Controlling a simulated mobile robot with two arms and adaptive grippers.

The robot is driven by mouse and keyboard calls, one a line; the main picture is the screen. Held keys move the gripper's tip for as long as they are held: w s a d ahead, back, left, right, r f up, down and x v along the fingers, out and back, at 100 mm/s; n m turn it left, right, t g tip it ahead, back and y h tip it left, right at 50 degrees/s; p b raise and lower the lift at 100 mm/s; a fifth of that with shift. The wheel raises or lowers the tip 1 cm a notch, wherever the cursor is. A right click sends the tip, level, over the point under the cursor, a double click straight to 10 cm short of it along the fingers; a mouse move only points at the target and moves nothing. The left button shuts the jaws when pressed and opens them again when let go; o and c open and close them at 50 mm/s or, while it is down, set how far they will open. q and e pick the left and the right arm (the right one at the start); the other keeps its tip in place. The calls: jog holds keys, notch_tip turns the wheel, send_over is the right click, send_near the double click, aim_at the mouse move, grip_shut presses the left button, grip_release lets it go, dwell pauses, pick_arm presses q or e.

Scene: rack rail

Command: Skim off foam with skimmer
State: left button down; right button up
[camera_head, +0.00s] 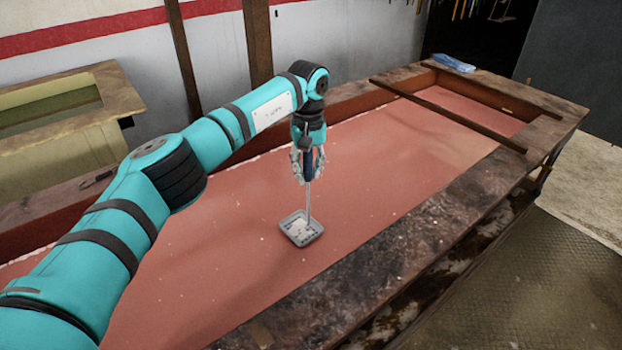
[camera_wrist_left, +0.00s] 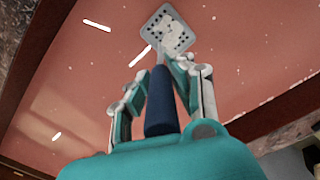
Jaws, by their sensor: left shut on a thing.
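My left gripper (camera_head: 308,166) is shut on the dark blue handle of the skimmer (camera_head: 301,228), above the vat. The skimmer hangs handle up, with its grey square perforated head at the level of the reddish liquid (camera_head: 400,160); whether it touches the surface I cannot tell. Whitish bits lie on the head. In the left wrist view the skimmer head (camera_wrist_left: 167,30) shows beyond the fingers of my left gripper (camera_wrist_left: 160,85). Small white foam specks are scattered on the liquid. My right gripper is out of view.
The vat has a wide, stained rim (camera_head: 440,235). A thin bar (camera_head: 450,115) crosses its far part. A blue cloth-like item (camera_head: 453,62) lies on the far rim. A second, pale tank (camera_head: 75,130) stands at the left. Open liquid surface surrounds the skimmer.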

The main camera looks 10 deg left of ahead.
pick_arm(q)
notch_tip(320, 180, up, 8)
jog(key=p, duration=0.5)
jog(key=shift+r, duration=0.1)
notch_tip(320, 180, up, 4)
jog(key=p, duration=0.2)
jog(key=shift+p, duration=0.4)
dwell(1.6)
dwell(1.5)
jog(key=shift+f, duration=0.2)
